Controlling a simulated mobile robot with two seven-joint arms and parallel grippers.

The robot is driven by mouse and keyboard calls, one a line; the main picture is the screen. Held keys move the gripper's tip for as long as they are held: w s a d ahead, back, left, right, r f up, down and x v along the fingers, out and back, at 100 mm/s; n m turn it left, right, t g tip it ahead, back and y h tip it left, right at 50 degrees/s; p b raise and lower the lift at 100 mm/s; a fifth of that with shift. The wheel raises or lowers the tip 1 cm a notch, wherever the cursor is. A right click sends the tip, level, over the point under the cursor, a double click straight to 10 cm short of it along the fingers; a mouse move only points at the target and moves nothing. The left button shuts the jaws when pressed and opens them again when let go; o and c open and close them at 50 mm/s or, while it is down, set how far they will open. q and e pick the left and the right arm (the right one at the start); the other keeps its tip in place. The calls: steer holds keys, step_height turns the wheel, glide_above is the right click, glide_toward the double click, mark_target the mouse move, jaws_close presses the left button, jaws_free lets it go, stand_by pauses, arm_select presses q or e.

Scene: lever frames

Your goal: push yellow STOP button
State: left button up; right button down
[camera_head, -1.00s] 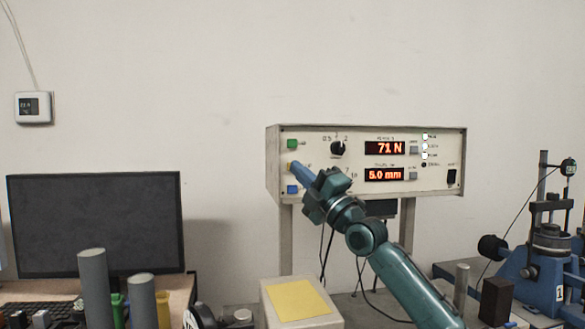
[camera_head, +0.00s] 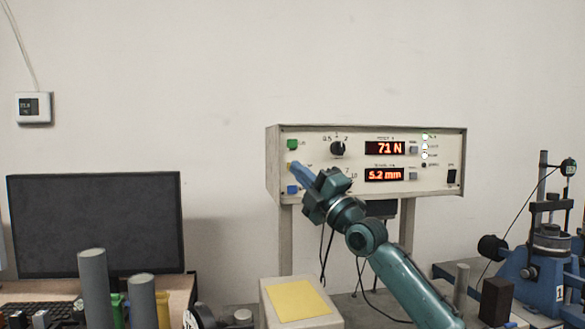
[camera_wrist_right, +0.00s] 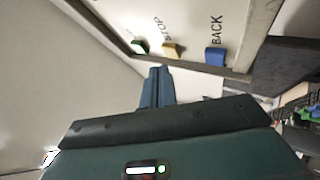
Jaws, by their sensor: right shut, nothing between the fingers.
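The yellow STOP button (camera_wrist_right: 173,50) sits between a green button (camera_wrist_right: 139,47) and a blue BACK button (camera_wrist_right: 215,57) in the right wrist view. In the head view only a small bit of yellow shows at the left edge of the control box (camera_head: 400,148), mostly hidden by my fingers. My right gripper (camera_head: 297,169) is shut and empty, with its blue fingertips right by the yellow button. In the wrist view the fingertips (camera_wrist_right: 158,70) show just short of the button; I cannot tell whether they touch it. My left gripper is not in view.
The box's displays (camera_head: 384,148) read 71 N and 5.2 mm. Below are a beige block with a yellow top (camera_head: 297,300) and grey cylinders (camera_head: 95,285). A dark monitor (camera_head: 95,225) stands left, a blue test machine (camera_head: 545,265) right. The wall above the box is clear.

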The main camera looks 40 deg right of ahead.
steer(key=shift+w, duration=0.1)
stand_by(0.5)
steer(key=shift+w+d, duration=0.2)
steer(key=shift+w, duration=0.05)
steer(key=shift+w+d, duration=0.2)
steer(key=shift+w, duration=0.1)
stand_by(0.6)
steer(key=shift+s+a, duration=0.1)
stand_by(0.3)
steer(key=shift+s+a+b, duration=0.3)
steer(key=shift+s, duration=0.25)
